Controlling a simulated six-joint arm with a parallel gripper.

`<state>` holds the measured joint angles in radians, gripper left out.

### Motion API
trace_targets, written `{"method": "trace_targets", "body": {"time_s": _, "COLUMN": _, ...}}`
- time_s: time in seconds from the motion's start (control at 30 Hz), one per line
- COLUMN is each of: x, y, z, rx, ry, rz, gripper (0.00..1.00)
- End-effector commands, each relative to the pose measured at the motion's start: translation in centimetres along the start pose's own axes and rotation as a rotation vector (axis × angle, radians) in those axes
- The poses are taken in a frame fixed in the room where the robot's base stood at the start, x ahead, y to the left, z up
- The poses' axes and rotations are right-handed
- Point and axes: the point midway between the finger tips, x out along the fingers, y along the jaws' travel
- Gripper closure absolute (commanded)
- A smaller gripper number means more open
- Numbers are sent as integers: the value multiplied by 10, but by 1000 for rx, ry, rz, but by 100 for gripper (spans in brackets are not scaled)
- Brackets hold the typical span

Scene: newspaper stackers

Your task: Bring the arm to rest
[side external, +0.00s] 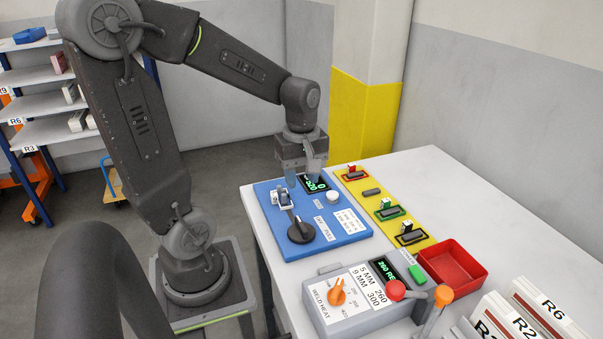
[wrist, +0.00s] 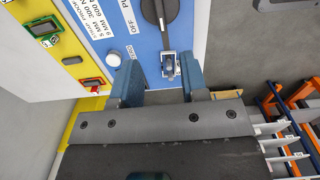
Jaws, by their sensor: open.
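My gripper (side external: 303,180) is open, its two blue-grey fingers pointing down over the back part of a blue panel (side external: 345,238) on the table. In the wrist view my gripper (wrist: 160,88) shows the fingers spread with nothing held between them. A small white and blue fitting (side external: 283,198) on the panel lies just beyond the fingertips in the wrist view (wrist: 169,64). A black rotary lever (side external: 301,232) is beside it. The fingers partly cover a lit green display (side external: 316,184). The exact gap between fingertips and panel is hard to tell.
A white button (side external: 332,196) sits on the panel. A yellow strip (side external: 372,207) with several framed slots runs to the right. The table's right back (side external: 450,190) is clear.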

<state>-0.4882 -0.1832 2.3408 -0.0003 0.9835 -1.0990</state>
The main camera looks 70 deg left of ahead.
Motion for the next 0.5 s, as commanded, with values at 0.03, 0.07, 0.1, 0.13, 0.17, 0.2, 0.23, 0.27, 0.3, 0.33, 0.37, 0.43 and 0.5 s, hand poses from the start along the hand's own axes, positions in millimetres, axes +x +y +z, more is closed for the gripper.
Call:
{"method": "trace_targets", "body": {"time_s": 0.03, "x": -2, "y": 0, "z": 0, "rx": 0, "ry": 0, "rz": 1, "gripper": 60}}
{"method": "trace_targets", "body": {"time_s": 0.07, "x": -3, "y": 0, "z": 0, "rx": 0, "ry": 0, "rz": 1, "gripper": 60}}
{"method": "trace_targets", "body": {"time_s": 0.1, "x": -4, "y": 0, "z": 0, "rx": 0, "ry": 0, "rz": 1, "gripper": 60}}
{"method": "trace_targets", "body": {"time_s": 0.13, "x": -4, "y": 0, "z": 0, "rx": 0, "ry": 0, "rz": 1, "gripper": 60}}
{"method": "trace_targets", "body": {"time_s": 0.17, "x": -4, "y": 0, "z": 0, "rx": 0, "ry": 0, "rz": 1, "gripper": 60}}
{"method": "trace_targets", "body": {"time_s": 0.2, "x": -4, "y": 0, "z": 0, "rx": 0, "ry": 0, "rz": 1, "gripper": 60}}
{"method": "trace_targets", "body": {"time_s": 0.23, "x": -4, "y": 0, "z": 0, "rx": 0, "ry": 0, "rz": 0, "gripper": 60}}
{"method": "trace_targets", "body": {"time_s": 0.27, "x": -4, "y": 0, "z": 0, "rx": 0, "ry": 0, "rz": 0, "gripper": 60}}
{"method": "trace_targets", "body": {"time_s": 0.3, "x": -4, "y": 0, "z": 0, "rx": 0, "ry": 0, "rz": 1, "gripper": 60}}
{"method": "trace_targets", "body": {"time_s": 0.33, "x": -4, "y": 0, "z": 0, "rx": 0, "ry": 0, "rz": 1, "gripper": 60}}
{"method": "trace_targets", "body": {"time_s": 0.37, "x": -4, "y": 0, "z": 0, "rx": 3, "ry": 1, "rz": 2, "gripper": 60}}
{"method": "trace_targets", "body": {"time_s": 0.43, "x": -6, "y": 0, "z": 4, "rx": 39, "ry": 7, "rz": 13, "gripper": 60}}
{"method": "trace_targets", "body": {"time_s": 0.5, "x": -12, "y": 0, "z": 13, "rx": 139, "ry": 22, "rz": 41, "gripper": 60}}
